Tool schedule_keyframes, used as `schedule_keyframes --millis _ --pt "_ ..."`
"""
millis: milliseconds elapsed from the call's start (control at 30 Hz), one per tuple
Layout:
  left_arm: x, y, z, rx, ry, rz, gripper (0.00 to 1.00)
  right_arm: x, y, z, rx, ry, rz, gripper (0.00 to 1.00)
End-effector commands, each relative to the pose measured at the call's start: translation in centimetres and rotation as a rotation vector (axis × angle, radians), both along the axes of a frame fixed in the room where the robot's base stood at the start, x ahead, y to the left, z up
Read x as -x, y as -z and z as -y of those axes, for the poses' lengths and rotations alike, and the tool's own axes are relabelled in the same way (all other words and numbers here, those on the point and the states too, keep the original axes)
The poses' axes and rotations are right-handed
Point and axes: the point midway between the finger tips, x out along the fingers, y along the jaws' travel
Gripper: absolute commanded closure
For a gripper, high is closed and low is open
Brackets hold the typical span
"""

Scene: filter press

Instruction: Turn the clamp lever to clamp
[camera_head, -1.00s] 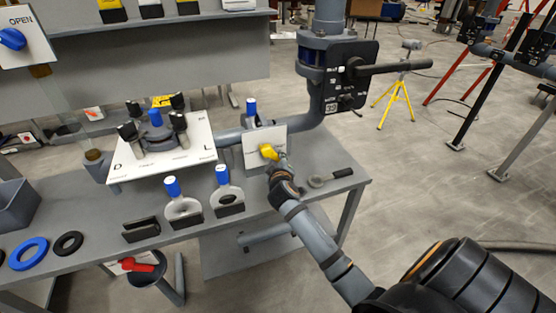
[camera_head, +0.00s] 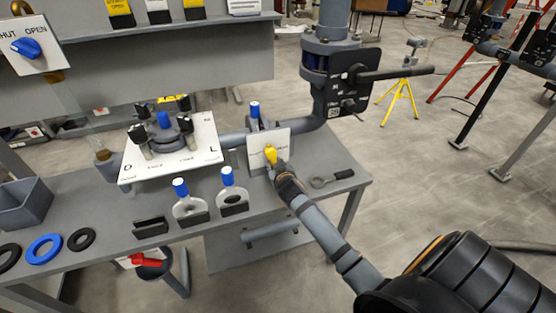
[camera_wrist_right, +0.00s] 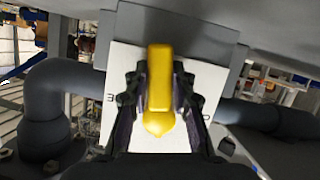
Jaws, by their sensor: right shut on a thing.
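The yellow clamp lever (camera_head: 270,154) stands out from a white label plate (camera_head: 284,141) at the back right of the bench. My right gripper (camera_head: 276,164) is at the lever and covers its lower part in the head view. In the right wrist view the lever (camera_wrist_right: 160,85) lies between the two dark fingers of the gripper (camera_wrist_right: 159,100), which are closed on its sides. The lever runs upright in that view, in front of the white plate (camera_wrist_right: 126,85). The plate's lettering is partly hidden and too small to read. My left gripper is not in view.
A wrench (camera_head: 333,179) lies right of the plate. Two blue-topped round parts (camera_head: 190,207) (camera_head: 234,201) stand left of my right gripper. A blue ring (camera_head: 44,249) lies at the front left.

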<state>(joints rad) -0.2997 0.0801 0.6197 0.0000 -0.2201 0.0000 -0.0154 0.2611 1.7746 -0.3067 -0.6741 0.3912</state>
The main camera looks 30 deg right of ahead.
Motion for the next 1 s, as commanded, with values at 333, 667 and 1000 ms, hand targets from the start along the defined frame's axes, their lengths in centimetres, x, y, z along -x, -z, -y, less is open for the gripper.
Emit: schedule_keyframes --millis 333,667,1000 --pt "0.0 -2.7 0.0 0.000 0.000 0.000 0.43 -0.3 -0.3 -1.4 -0.319 0.001 0.077 1.00" --pt "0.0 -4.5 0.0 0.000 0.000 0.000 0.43 -0.6 -0.6 -2.7 -0.617 0.001 0.149 1.00" --pt "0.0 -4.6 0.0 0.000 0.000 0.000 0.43 -0.9 -0.9 -3.6 -0.852 0.001 0.207 1.00"
